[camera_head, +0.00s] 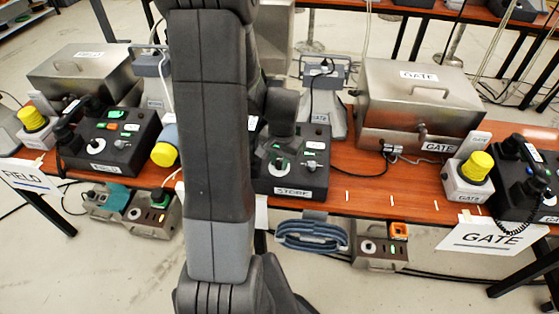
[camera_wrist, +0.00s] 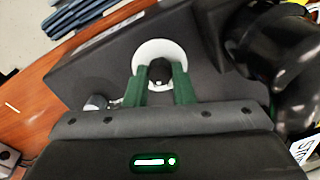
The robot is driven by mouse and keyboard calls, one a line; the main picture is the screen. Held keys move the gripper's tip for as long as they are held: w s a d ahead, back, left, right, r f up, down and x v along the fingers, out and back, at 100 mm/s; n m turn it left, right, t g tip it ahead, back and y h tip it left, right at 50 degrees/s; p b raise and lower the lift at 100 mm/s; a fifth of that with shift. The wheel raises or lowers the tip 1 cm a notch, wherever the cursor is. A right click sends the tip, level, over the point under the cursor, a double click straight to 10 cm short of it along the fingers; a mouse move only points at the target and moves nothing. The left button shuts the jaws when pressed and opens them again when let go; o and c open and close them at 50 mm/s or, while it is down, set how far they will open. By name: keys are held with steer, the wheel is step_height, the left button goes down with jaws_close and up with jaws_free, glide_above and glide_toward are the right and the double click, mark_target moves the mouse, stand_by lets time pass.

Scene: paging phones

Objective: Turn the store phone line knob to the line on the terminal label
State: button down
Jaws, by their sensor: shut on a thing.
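The store phone (camera_head: 262,182) is a black box on the wooden table, with a STORE label on its front edge. Its line knob (camera_wrist: 160,68) is dark and sits on a round white dial (camera_wrist: 178,48); the dial also shows in the head view (camera_head: 274,168). My gripper (camera_wrist: 160,82) has green fingers shut on the knob, one on each side. The dial markings are too small to read. My arm hides the left part of the store phone in the head view. I cannot make out a store terminal label.
A dark handset (camera_wrist: 280,45) lies close beside my gripper in the wrist view. The gate phone (camera_head: 520,190) and gate case (camera_head: 415,100) stand to the right, the field phone (camera_head: 105,150) to the left.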

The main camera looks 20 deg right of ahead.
steer(key=shift+m, duration=0.6)
steer(key=c, duration=1.2)
jaws_free()
steer(key=shift+c, duration=0.2)
step_height(320, 180, up, 14)
steer(key=s, duration=0.1)
steer(key=shift+s+p, duration=0.25)
steer(key=shift+p, duration=0.2)
steer(key=shift+f, duration=0.15)
steer(key=f, duration=0.4)
steer(key=w+f, duration=0.1)
steer(key=f, duration=0.4)
steer(key=f+b, duration=0.1)
steer(key=f, duration=0.3)
steer(key=shift+w+f, duration=0.25)
steer(key=shift+f, duration=0.1)
